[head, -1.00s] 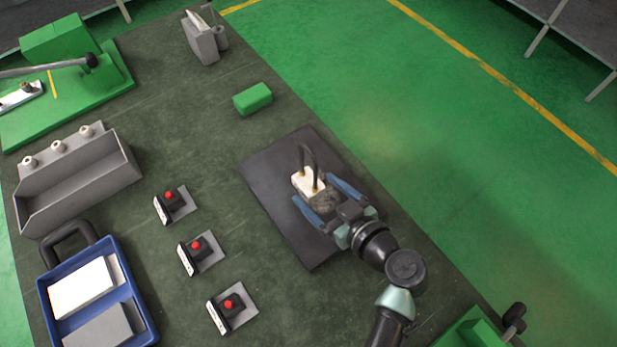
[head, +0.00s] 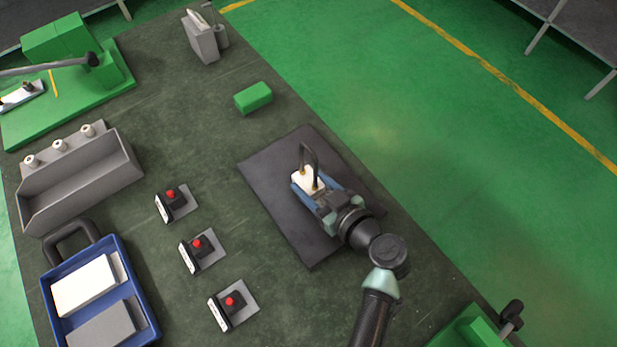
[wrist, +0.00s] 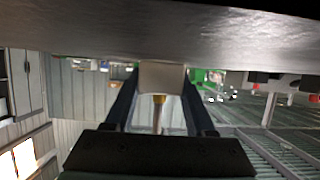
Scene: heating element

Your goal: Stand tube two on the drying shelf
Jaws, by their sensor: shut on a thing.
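A white block (head: 309,182) with a dark U-shaped loop (head: 311,157) rising from brass-coloured ends sits over the dark mat (head: 275,185). I cannot read a label telling whether this is tube two. My gripper (head: 308,183) is shut on the white block, one blue finger on each side. In the wrist view the block (wrist: 161,77) sits between the dark fingers, with a brass-coloured rod (wrist: 158,112) on its near side. The block is low; whether it touches the mat is unclear. No drying shelf is clearly identifiable.
A grey open tray (head: 85,175) with white round pieces stands at left. Below it is a blue tray (head: 150,318) holding pale blocks. Several red-button units (head: 203,247) stand between trays and mat. A green block (head: 253,97) lies behind the mat; bare bench surrounds it.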

